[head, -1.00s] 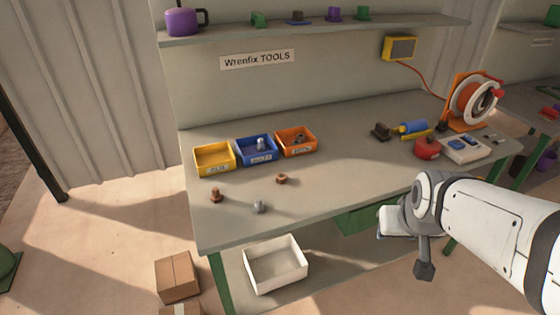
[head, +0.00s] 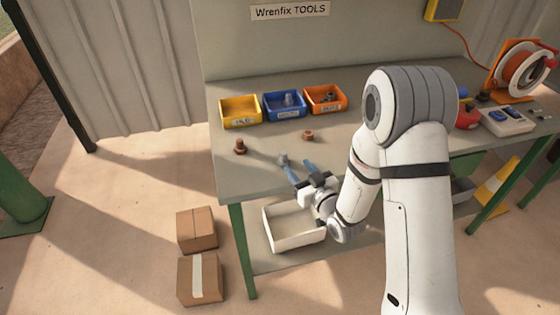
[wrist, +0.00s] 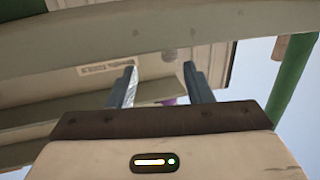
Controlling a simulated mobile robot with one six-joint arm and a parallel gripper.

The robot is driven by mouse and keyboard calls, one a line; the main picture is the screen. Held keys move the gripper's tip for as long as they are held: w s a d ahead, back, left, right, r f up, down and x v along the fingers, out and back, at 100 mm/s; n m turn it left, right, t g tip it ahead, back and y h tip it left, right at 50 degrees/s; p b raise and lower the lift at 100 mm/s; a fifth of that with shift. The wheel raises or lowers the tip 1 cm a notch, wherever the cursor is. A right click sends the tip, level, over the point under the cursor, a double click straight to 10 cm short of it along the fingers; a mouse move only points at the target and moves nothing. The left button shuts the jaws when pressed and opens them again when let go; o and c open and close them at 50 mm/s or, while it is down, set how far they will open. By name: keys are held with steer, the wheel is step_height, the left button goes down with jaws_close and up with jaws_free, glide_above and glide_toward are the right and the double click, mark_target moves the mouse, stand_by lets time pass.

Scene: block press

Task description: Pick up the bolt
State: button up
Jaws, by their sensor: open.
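A small grey bolt-like piece (head: 282,159) stands on the workbench near its front edge in the head view. A brown bolt-like piece (head: 240,146) stands to its left. I cannot tell for sure which one the task means. My gripper (head: 300,170) is at the bench's front edge, its blue-grey fingers apart and empty, pointing up toward the grey piece with a short gap. In the wrist view the gripper (wrist: 158,70) shows both fingers spread. A faint grey shape (wrist: 168,55) appears between them, perhaps the grey piece.
A brown nut-like piece (head: 308,135) lies right of the grey piece. Yellow (head: 239,122), blue (head: 285,115) and orange (head: 326,108) bins stand behind. A white bin (head: 290,243) is below the bench edge. The bench edge (wrist: 120,35) crosses the wrist view.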

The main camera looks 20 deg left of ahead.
mark_target(285, 157)
steer(key=shift+a+f+y, duration=0.1)
steer(key=shift+a+y, duration=0.2)
steer(key=shift+w+a, duration=0.15)
steer(key=shift+a, duration=0.15)
steer(key=x, duration=0.2)
steer(key=p+x, duration=0.1)
steer(key=x, duration=0.1)
steer(key=p+x, duration=0.1)
steer(key=x, duration=0.1)
steer(key=shift+a+r, duration=0.35)
steer(key=shift+a, duration=0.2)
steer(key=shift+c, duration=0.5)
jaws_close()
